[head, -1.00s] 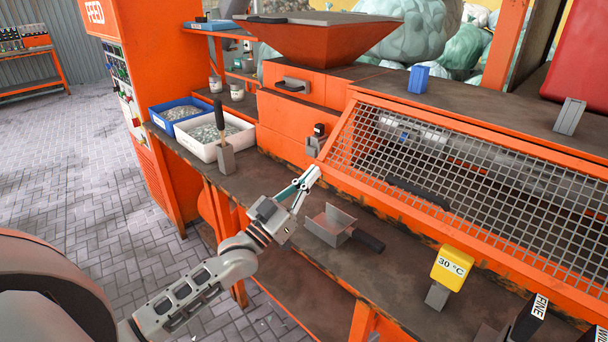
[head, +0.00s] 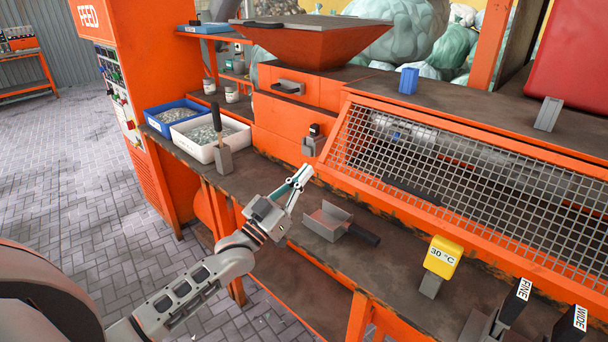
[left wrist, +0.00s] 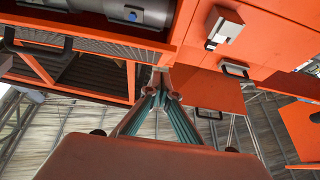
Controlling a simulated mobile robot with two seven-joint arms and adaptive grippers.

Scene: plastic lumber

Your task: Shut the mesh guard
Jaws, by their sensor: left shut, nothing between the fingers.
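The mesh guard (head: 440,160) is a grey wire grid in an orange frame on the front of the orange machine, with a dark bar handle (head: 411,191) low on it. A grey barrel shows behind the grid. I cannot tell whether its lower edge sits fully against the machine. My left gripper (head: 305,172) is shut and empty, left of the guard's lower left corner and apart from the handle. In the left wrist view the shut fingertips (left wrist: 162,76) point at the machine; a dark handle (left wrist: 36,40) shows at left. My right gripper is out of view.
A small grey latch-like box (head: 313,143) sits by the guard's left end. On the bench are a grey scoop (head: 328,220) with a dark handle, a yellow 30 °C block (head: 441,256), FINE and WIDE levers (head: 514,300), and white (head: 205,150) and blue (head: 160,123) bins.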

